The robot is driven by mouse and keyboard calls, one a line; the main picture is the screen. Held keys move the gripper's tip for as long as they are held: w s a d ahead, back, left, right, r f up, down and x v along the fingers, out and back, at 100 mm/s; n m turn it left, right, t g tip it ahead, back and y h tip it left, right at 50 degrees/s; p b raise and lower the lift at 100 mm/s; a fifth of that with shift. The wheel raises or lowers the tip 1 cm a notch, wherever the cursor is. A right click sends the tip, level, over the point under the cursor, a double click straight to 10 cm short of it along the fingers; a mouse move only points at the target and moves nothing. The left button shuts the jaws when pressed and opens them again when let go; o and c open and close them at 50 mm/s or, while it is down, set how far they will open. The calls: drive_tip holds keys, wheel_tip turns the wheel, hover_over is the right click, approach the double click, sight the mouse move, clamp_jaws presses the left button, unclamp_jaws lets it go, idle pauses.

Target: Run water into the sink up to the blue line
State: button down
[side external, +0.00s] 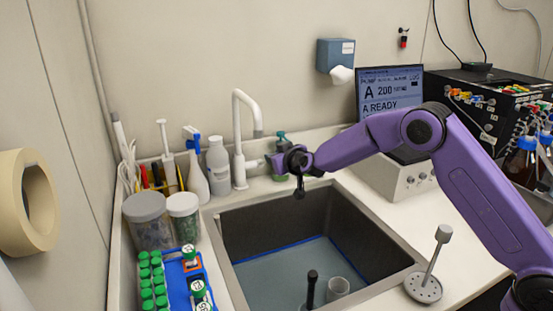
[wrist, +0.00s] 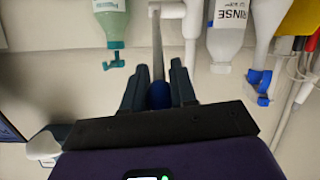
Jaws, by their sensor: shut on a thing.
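The white tap (side external: 238,140) stands behind the sink, its spout curving over toward the basin; I see no stream under it. My gripper (side external: 272,161) is beside the tap's body, at its lever. In the wrist view my gripper (wrist: 158,90) is shut on the blue knob (wrist: 158,96) at the end of the grey tap lever (wrist: 157,48). The sink (side external: 226,222) has dark walls and a blue line (side external: 283,250) low on them. Below the line is a flat grey-blue surface; I cannot tell whether it is water or the floor.
A rinse bottle (wrist: 225,30) and a green-topped bottle (wrist: 112,25) flank the tap. Jars (side external: 147,220) and a blue tube rack (side external: 183,275) are left; a strainer-like tool (side external: 424,288) is right.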

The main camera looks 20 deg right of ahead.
drive_tip(key=c, duration=1.1)
unclamp_jaws()
drive_tip(key=shift+c, duration=0.2)
drive_tip(key=shift+s+r, duration=0.1)
drive_tip(key=a+v, duration=0.1)
drive_tip(key=v, duration=1.6)
drive_tip(key=shift+d, duration=0.5)
